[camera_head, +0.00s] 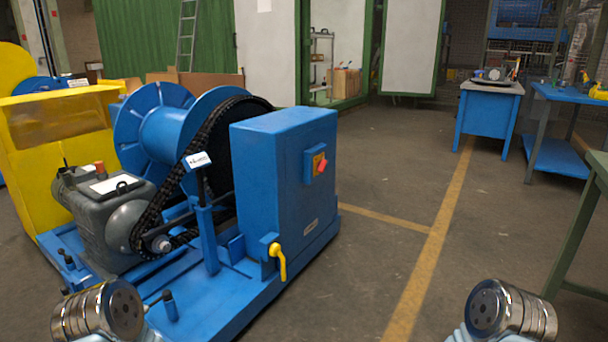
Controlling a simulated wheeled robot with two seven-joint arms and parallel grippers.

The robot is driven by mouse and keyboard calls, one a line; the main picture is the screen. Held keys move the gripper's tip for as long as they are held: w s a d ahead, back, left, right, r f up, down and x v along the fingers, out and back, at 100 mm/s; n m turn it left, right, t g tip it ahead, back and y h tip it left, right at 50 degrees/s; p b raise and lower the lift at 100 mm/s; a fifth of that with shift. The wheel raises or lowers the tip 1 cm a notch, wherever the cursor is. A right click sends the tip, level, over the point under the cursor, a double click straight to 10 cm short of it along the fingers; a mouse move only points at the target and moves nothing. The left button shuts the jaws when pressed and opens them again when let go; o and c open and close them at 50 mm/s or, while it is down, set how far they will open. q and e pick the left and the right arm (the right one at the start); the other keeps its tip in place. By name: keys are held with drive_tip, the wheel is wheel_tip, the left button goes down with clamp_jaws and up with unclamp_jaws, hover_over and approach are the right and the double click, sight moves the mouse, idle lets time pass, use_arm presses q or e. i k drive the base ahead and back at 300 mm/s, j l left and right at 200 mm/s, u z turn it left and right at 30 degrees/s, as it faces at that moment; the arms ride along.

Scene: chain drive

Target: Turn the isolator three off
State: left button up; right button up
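A red rotary switch knob (322,166) on a yellow plate sits on the front face of the blue cabinet (280,190). It looks like an isolator, but no number is readable and I cannot tell its position. The knob appears turned at a slant. A yellow lever handle (278,259) hangs downward low on the same cabinet's base. Metal links of my left and right arms show at the bottom left and bottom right edges. Neither gripper's fingers show, and nothing of mine touches the cabinet.
The cabinet stands on a blue frame with a chain (168,190), a cable drum (170,130) and a grey motor (105,210). A white tag (197,160) hangs near the chain. A green-legged table (585,220) stands at right. The floor (380,260) before the cabinet is clear.

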sight(321, 166)
drive_tip(key=i+z, duration=0.1)
drive_tip(key=i, duration=0.25)
drive_tip(key=i+l+u, duration=0.2)
drive_tip(key=i+l, duration=1.2)
